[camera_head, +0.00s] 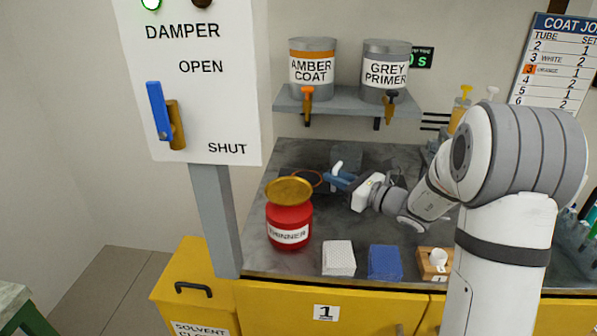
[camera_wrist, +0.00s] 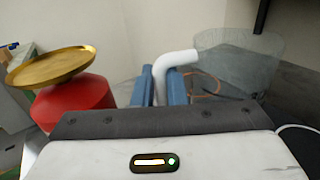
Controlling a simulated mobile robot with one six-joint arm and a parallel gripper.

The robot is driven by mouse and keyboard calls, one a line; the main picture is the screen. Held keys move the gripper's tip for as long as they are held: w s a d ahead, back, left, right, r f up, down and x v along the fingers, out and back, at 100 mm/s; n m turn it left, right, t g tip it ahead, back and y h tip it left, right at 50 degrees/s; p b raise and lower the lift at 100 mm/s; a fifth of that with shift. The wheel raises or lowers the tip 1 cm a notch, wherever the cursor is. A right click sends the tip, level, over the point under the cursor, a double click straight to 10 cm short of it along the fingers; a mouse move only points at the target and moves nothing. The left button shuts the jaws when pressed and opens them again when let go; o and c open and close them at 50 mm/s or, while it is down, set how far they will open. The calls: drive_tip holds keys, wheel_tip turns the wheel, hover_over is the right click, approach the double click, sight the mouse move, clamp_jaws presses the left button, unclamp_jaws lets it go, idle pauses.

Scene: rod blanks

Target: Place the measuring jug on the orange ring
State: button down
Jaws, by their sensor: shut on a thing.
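The measuring jug (camera_wrist: 240,65) is see-through, with a white bent handle (camera_wrist: 172,62). My gripper (camera_wrist: 172,88) has its blue fingers shut on the handle, and the jug hangs to the right in the wrist view. In the head view my gripper (camera_head: 338,181) is over the back of the bench, with the white handle (camera_head: 337,167) at its fingers; the clear jug body is hard to make out there. The orange ring (camera_head: 321,180) lies on the bench just left of my fingers, partly hidden. I cannot tell the gap between jug and bench.
A red thinner can (camera_head: 289,220) with a brass dish top (camera_head: 289,187) stands left of my gripper. A white block (camera_head: 339,257), a blue block (camera_head: 385,262) and a wooden block (camera_head: 434,262) line the front edge. A shelf (camera_head: 345,101) holds two paint tanks above.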

drive_tip(key=f+x, duration=0.1)
drive_tip(key=x, duration=0.3)
drive_tip(key=f+x, duration=0.1)
drive_tip(key=x, duration=0.4)
drive_tip(key=f+b+x, duration=0.1)
drive_tip(key=x, duration=0.4)
drive_tip(key=shift+s+f, duration=0.1)
drive_tip(key=shift+f, duration=0.2)
drive_tip(key=shift+f, duration=0.2)
drive_tip(key=c, duration=1.5)
unclamp_jaws()
drive_tip(key=shift+r, duration=0.1)
drive_tip(key=shift+r, duration=0.15)
drive_tip(key=v, duration=1.2)
